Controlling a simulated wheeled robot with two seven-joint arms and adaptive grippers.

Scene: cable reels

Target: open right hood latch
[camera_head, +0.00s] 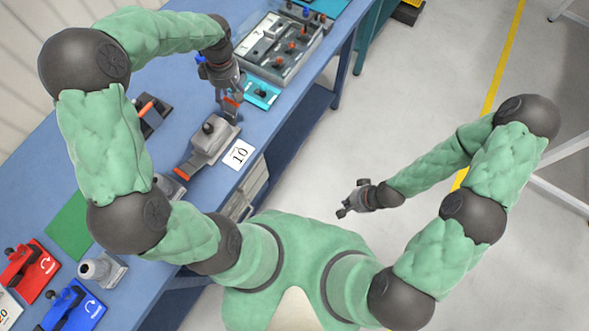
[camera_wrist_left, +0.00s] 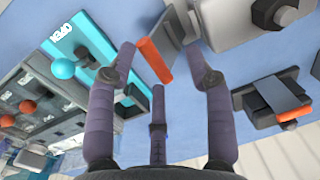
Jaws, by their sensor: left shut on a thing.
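The grey hood (camera_head: 212,135) sits on the blue table in the head view, with a black knob on top. The right hood latch, with an orange grip (camera_head: 232,99), is at its upper right end; the orange part also shows in the left wrist view (camera_wrist_left: 155,60). Another orange latch (camera_head: 184,171) is at the hood's lower left end. My left gripper (camera_head: 229,108) is over the right latch, its fingers on either side of it and shut on it. Its fingertips are partly hidden in the head view. My right gripper (camera_head: 350,205) hangs over the floor, away from the table, apparently empty; its jaw opening is unclear.
A white card marked 10 (camera_head: 238,155) lies beside the hood. A teal fixture (camera_head: 261,92) and a grey tray (camera_head: 270,62) with orange-topped parts stand beyond the gripper. A black fixture (camera_head: 150,115) is left of the hood. Red (camera_head: 30,268) and blue (camera_head: 72,308) fixtures are lower left.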

